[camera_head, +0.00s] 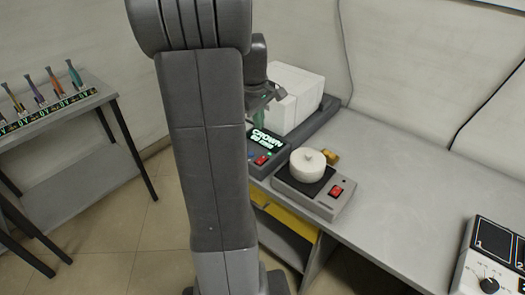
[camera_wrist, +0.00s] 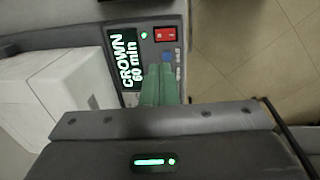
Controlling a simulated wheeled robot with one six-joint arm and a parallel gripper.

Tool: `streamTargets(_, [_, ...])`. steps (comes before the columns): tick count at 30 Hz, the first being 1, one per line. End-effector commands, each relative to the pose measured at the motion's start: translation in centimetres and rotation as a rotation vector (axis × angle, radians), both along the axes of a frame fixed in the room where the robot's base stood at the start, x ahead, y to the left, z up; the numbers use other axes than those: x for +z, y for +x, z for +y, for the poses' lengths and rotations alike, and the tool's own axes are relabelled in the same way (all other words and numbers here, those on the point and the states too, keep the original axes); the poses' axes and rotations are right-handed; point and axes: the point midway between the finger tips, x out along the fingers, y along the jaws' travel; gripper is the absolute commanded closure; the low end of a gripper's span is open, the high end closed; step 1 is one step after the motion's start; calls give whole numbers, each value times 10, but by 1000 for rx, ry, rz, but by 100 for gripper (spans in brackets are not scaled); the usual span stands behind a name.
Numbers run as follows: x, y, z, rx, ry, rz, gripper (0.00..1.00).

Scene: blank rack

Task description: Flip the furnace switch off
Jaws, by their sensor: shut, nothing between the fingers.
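The furnace is a grey unit with a white block (camera_head: 293,95) on it, which also shows in the wrist view (camera_wrist: 55,100). Its front panel has a lit display reading "CROWN 60 min" (camera_head: 266,138), also in the wrist view (camera_wrist: 129,62), and a green light. The red furnace switch (camera_head: 262,160) sits beside the display; it also shows in the wrist view (camera_wrist: 165,34). I cannot tell which way the switch is tipped. My gripper (camera_wrist: 160,68) is shut and empty. Its green fingers are over the panel, short of the switch, near the blue button (camera_wrist: 168,58).
A second grey device (camera_head: 312,197) with a white round lidded pot (camera_head: 308,164) and its own red switch (camera_head: 337,191) stands just right of the furnace. A panel with a dial (camera_head: 489,285) is at far right.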

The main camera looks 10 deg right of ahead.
Motion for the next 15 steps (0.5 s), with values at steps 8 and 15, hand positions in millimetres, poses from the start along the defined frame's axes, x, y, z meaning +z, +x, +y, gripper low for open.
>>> streamTargets(8, [-53, 3, -5, -2, 1, 7, 100])
streamTargets(15, [-101, 7, -10, 0, 1, 5, 100])
